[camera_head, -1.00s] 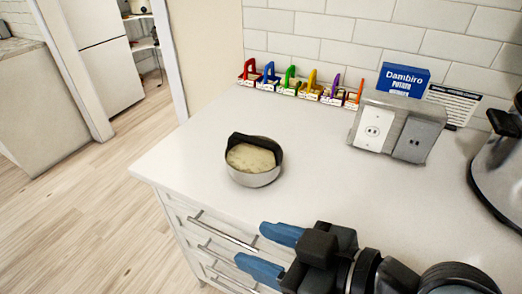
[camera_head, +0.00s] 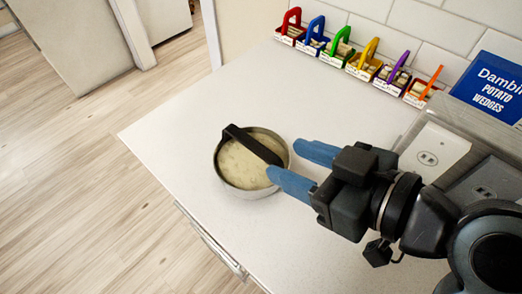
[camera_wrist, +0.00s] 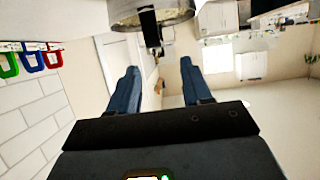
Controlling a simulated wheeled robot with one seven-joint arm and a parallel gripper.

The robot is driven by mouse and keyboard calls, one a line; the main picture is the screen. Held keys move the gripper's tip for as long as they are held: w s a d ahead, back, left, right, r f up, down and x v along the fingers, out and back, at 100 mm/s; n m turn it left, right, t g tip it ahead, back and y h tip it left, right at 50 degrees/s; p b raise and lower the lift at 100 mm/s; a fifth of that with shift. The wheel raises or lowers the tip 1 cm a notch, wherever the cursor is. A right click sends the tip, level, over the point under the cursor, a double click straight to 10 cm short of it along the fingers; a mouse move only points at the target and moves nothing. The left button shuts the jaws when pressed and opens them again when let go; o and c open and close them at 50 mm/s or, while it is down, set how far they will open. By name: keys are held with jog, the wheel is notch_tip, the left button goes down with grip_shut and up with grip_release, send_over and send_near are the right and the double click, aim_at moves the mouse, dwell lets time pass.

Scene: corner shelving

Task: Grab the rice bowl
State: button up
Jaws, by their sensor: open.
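The rice bowl (camera_head: 238,166) is a round metal bowl with pale contents and a dark band across its top. It stands upright on the white counter (camera_head: 190,125), left of my gripper. My gripper (camera_head: 292,164) is open, its two blue fingers pointing left at the bowl's right side. The lower finger's tip reaches the bowl's rim in the head view; I cannot tell if it touches. In the wrist view the bowl (camera_wrist: 180,12) shows at the top edge with its dark band, beyond the open fingers (camera_wrist: 160,75). Nothing is between the fingers.
Several small coloured-handled baskets (camera_head: 345,52) line the tiled wall.

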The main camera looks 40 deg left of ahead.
aim_at(254, 144)
jog(key=shift+w+p+x, duration=0.2)
jog(key=shift+p+x, duration=0.6)
jog(key=shift+x, duration=2.65)
jog(key=shift+f, duration=0.1)
grip_shut()
